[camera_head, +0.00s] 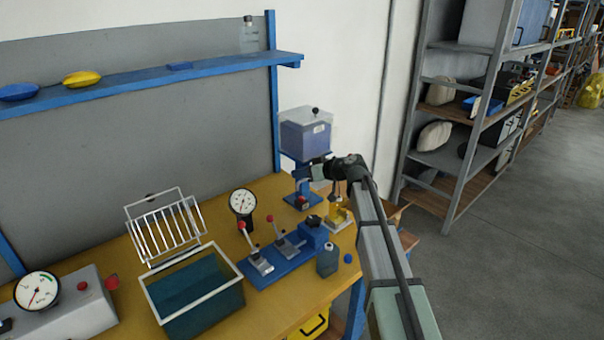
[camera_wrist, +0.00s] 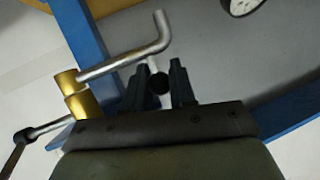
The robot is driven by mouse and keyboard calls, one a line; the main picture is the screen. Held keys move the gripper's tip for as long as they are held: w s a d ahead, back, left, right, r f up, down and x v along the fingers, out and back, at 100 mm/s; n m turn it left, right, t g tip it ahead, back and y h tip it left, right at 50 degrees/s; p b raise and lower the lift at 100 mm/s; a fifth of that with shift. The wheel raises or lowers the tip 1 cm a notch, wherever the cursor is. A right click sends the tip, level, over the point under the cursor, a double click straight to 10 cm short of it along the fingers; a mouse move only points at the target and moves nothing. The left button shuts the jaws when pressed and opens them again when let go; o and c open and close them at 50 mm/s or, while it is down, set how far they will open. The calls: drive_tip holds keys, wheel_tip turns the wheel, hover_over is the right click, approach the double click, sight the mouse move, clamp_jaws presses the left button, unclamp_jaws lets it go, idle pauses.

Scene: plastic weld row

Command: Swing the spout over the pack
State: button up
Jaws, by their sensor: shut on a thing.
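The spout (camera_wrist: 125,62) is a silver pipe with a bent end, carried on a brass collar (camera_wrist: 70,92) in the wrist view. A black ball knob (camera_wrist: 160,84) on a short grey stem sits between the fingers of my gripper (camera_wrist: 161,88), which is shut on it. In the head view my gripper (camera_head: 305,172) is just below the clear tank (camera_head: 304,132) of blue contents, by its blue stand; the spout is too small or hidden there. A small yellow object (camera_head: 337,213) stands on a pale base by the stand; I cannot tell if it is the pack.
A blue fixture (camera_head: 285,262) with red-knobbed levers, a gauge (camera_head: 243,202) and an open blue bin (camera_head: 195,290) crowd the yellow bench (camera_head: 108,262). A dark bottle (camera_head: 327,261) stands near the front right edge. A blue wall shelf (camera_head: 215,66) is behind; metal racks (camera_head: 455,110) stand right.

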clamp_jaws()
drive_tip(key=shift+d, duration=0.1)
drive_tip(key=shift+s+d+n+g+y, duration=0.3)
drive_tip(key=shift+d+n+g, duration=0.4)
drive_tip(key=shift+n+g, duration=0.65)
drive_tip(key=shift+s+d+n+g+y, duration=0.25)
drive_tip(key=shift+s+d+n+g, duration=0.35)
drive_tip(key=shift+n+g, duration=0.7)
drive_tip(key=shift+s+d+n+g+y, duration=0.25)
drive_tip(key=shift+d+n+g, duration=0.7)
drive_tip(key=shift+g, duration=0.6)
drive_tip(key=o, duration=0.6)
unclamp_jaws()
